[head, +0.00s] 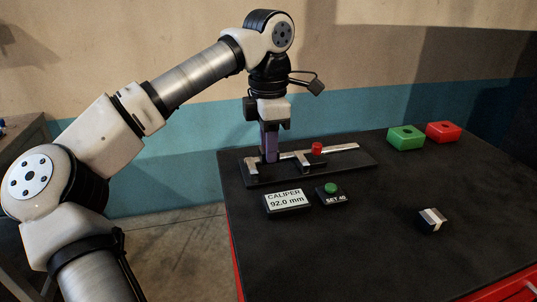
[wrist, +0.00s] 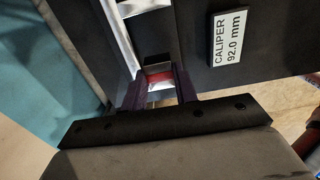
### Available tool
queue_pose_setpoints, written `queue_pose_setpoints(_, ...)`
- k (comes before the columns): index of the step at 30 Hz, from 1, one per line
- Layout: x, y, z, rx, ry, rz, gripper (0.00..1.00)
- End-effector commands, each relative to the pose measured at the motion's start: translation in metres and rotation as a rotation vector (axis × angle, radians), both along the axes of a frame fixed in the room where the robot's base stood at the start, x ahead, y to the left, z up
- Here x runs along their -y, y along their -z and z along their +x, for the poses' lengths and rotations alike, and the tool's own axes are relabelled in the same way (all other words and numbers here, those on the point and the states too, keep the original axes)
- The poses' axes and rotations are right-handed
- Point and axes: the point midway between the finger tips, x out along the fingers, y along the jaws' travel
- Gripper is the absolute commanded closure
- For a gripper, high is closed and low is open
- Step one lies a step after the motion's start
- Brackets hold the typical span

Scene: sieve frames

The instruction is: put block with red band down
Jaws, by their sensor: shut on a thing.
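My gripper (head: 269,157) points straight down over the left part of the caliper (head: 345,148), near its left jaw. In the wrist view my gripper (wrist: 160,84) is shut on the block with red band (wrist: 160,76), whose red strip shows between the two dark purple fingers. Most of the block is hidden by the fingers, and I cannot make it out in the head view. Whether it touches the caliper's base cannot be told. The sliding jaw with its red knob (head: 317,148) stands to the right, apart from the fingers.
The caliper's display (head: 287,201) reads 92.0 mm. Beside it is a green button (head: 330,187) marked SET 40. A dark block with a white band (head: 432,219) lies at the right. Green (head: 406,137) and red (head: 443,132) bins stand at the back right. The front of the table is clear.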

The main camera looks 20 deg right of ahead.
Motion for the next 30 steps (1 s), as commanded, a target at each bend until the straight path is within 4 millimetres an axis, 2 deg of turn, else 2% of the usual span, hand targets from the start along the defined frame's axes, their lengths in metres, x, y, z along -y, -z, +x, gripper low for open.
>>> queue_pose_setpoints(6, 0.0, 0.028, 0.0, -0.001, 0.0, 0.0, 1.0)
queue_pose_setpoints(17, 0.0, 0.033, 0.0, 0.0, 0.0, 0.001, 1.0)
queue_pose_setpoints(18, 0.0, 0.032, 0.0, 0.0, 0.0, 0.001, 0.67)
queue_pose_setpoints(22, 0.0, 0.032, 0.0, 0.0, 0.0, 0.001, 0.5)
queue_pose_setpoints(30, 0.0, 0.032, 0.0, 0.0, 0.0, 0.001, 0.49)
